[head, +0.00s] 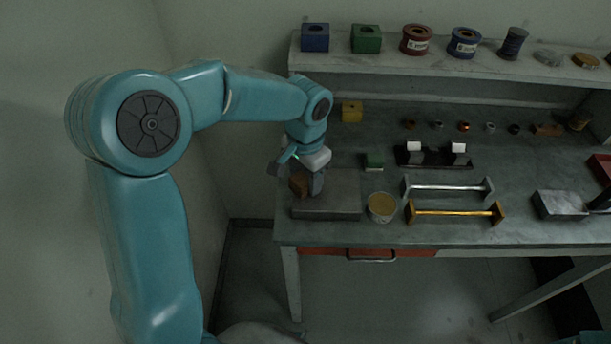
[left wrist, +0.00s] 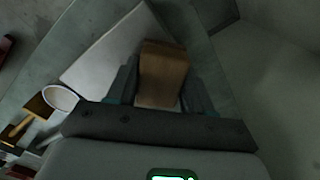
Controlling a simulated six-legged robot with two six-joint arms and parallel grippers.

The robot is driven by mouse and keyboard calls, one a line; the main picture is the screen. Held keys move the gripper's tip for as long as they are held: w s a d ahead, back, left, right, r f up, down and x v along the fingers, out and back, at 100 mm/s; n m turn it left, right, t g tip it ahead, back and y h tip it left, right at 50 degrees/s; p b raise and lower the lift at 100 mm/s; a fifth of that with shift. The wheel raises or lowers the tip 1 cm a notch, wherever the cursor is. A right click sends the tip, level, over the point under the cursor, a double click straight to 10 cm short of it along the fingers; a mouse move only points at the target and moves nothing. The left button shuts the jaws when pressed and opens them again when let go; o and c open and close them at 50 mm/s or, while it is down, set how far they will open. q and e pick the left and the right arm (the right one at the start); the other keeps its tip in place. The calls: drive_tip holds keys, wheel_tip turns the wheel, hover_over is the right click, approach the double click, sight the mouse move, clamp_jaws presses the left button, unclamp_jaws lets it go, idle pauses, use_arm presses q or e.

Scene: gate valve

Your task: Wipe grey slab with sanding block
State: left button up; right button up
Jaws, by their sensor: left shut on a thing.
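The grey slab (head: 338,196) lies flat on the workbench near its front left corner. The slab also shows in the left wrist view (left wrist: 105,55) as a pale flat surface. My left gripper (head: 307,185) is over the left part of the slab, pointing down. It is shut on the brown sanding block (head: 298,184), which also shows between the fingers in the left wrist view (left wrist: 161,72). The block is at or just above the slab; I cannot tell if it touches. My right gripper is not in view.
A tan-topped cup (head: 381,207) stands just right of the slab. A small green block (head: 374,160) is behind it. A silver bar (head: 447,188) and a gold bar (head: 455,212) lie farther right. A shelf (head: 440,65) with spools and blocks runs along the back.

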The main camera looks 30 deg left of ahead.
use_arm(q)
drive_tip(key=shift+s+a, duration=0.2)
drive_tip(key=shift+a, duration=0.05)
wheel_tip(320, 180, up, 2)
drive_tip(key=shift+p, duration=0.6)
drive_tip(key=shift+w+d+r+p, duration=0.1)
drive_tip(key=shift+d+r+p, duration=0.1)
drive_tip(key=shift+r+p, duration=0.25)
wheel_tip(320, 180, up, 2)
drive_tip(key=shift+a+r+p, duration=0.15)
drive_tip(key=shift+r+p, duration=0.05)
drive_tip(key=shift+p, duration=0.6)
wheel_tip(320, 180, up, 2)
drive_tip(key=shift+r+p, duration=0.15)
drive_tip(key=shift+p, duration=0.7)
drive_tip(key=shift+r+p, duration=0.3)
drive_tip(key=shift+r, duration=0.05)
